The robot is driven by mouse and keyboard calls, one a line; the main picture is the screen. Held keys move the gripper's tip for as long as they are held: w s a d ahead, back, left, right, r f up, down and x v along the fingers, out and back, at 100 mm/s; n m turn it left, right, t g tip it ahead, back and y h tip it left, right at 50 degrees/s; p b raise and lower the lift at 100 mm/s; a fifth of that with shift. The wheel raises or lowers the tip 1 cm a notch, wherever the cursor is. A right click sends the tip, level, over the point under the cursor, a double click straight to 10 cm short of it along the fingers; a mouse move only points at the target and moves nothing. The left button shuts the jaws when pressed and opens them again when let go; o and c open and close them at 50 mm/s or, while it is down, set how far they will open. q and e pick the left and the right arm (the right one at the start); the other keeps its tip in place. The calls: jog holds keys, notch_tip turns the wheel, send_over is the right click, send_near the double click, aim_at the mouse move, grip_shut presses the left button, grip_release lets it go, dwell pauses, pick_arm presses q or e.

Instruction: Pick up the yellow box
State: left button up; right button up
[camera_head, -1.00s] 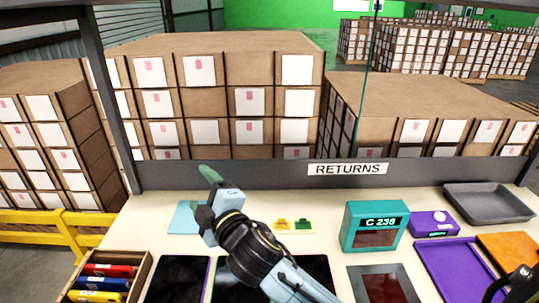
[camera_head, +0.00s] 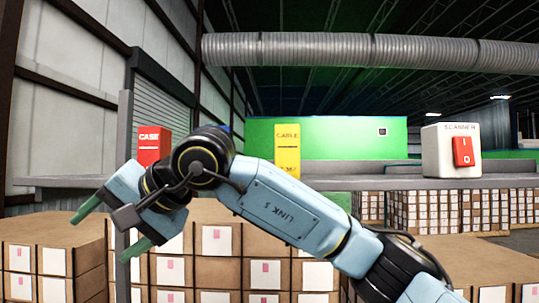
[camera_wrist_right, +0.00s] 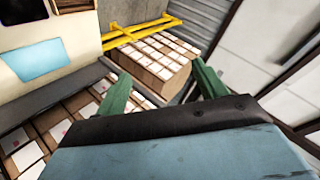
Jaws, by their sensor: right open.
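A tall yellow box (camera_head: 287,146) with dark lettering stands upright on the high grey shelf, near the middle of the head view. My right arm passes just in front of its lower end, which is partly hidden. My right gripper (camera_head: 100,240) is at the lower left of the head view, well left of the yellow box and below the shelf. Its green fingers are spread, with nothing between them. In the right wrist view the gripper (camera_wrist_right: 158,72) is also open and empty. The yellow box does not show there. My left gripper is not in view.
A red box (camera_head: 149,145) marked CASE stands on the shelf (camera_head: 400,184) to the left. A white scanner box (camera_head: 437,152) with a red switch stands at the right. Stacked cartons (camera_head: 50,258) fill the space behind and below.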

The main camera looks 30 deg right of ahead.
jog(key=w+d+r+t+h, duration=0.25)
jog(key=d+r+h, duration=0.55)
jog(key=d, duration=0.4)
jog(key=m+h, duration=0.4)
jog(key=h, duration=0.3)
send_near(288, 133)
jog(key=w, duration=0.2)
jog(key=shift+t, duration=0.35)
jog(key=shift+d+r+p+x, duration=0.25)
jog(key=shift+p+x, duration=0.15)
jog(key=shift+x, duration=1.75)
jog(key=shift+d+r+p+x, duration=0.2)
jog(key=shift+p+x, duration=0.25)
jog(key=shift+x, duration=1.75)
jog(key=shift+d+r+p+x, duration=0.15)
jog(key=shift+d+p+x, duration=0.2)
jog(key=shift+x, duration=1.8)
jog(key=shift+s+a+h, duration=0.1)
jog(key=shift+s+h, duration=0.1)
jog(key=shift+h, duration=0.1)
jog(key=shift+c, duration=0.3)
jog(key=c, duration=1.1)
jog(key=shift+r, duration=0.2)
